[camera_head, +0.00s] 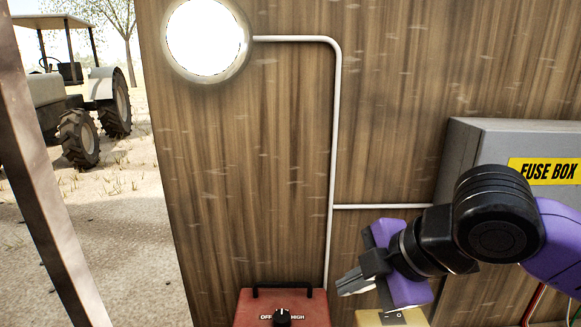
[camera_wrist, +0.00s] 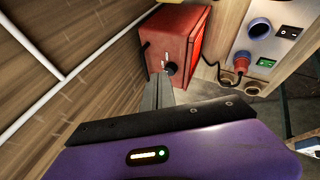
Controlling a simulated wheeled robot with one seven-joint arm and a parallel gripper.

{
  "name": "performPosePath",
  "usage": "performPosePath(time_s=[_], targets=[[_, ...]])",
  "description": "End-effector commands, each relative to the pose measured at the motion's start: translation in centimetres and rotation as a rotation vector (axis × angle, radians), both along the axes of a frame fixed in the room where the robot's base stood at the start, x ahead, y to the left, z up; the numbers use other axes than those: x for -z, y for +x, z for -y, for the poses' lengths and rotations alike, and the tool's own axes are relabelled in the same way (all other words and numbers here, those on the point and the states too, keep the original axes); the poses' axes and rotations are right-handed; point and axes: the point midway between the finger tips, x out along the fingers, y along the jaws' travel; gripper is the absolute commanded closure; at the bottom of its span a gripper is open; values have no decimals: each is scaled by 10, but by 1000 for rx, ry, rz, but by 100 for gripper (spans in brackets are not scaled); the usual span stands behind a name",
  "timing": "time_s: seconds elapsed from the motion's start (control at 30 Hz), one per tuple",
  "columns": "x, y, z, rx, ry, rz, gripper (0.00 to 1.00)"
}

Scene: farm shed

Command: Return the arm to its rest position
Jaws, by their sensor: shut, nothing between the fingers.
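My gripper (camera_head: 352,283) is at the lower middle-right of the head view, at the end of my purple and black arm. Its fingers point left, above and to the right of a red box (camera_head: 258,302) with a black knob (camera_head: 282,316) marked OFF and HIGH. In the wrist view the gripper (camera_wrist: 160,84) is shut and holds nothing. Its fingertips appear in front of the red box (camera_wrist: 176,38); I cannot tell the exact gap.
A grey fuse box (camera_head: 470,150) is on the wooden wall (camera_head: 240,170) behind my arm. A round lit lamp (camera_head: 206,38) and white conduit (camera_head: 333,150) are on the wall. The wrist view shows a socket panel (camera_wrist: 275,40) with a red plug (camera_wrist: 241,64). A tractor (camera_head: 75,100) stands outside.

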Motion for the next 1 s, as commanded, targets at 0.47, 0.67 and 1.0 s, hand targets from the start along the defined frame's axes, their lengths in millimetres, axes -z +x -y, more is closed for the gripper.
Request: performPosePath(time_s=[0.47, 0.67, 1.0], targets=[[-144, 20, -90, 126, 923, 299, 100], [-180, 16, -68, 225, 1270, 373, 100], [-166, -4, 5, 468, 1690, 474, 100]])
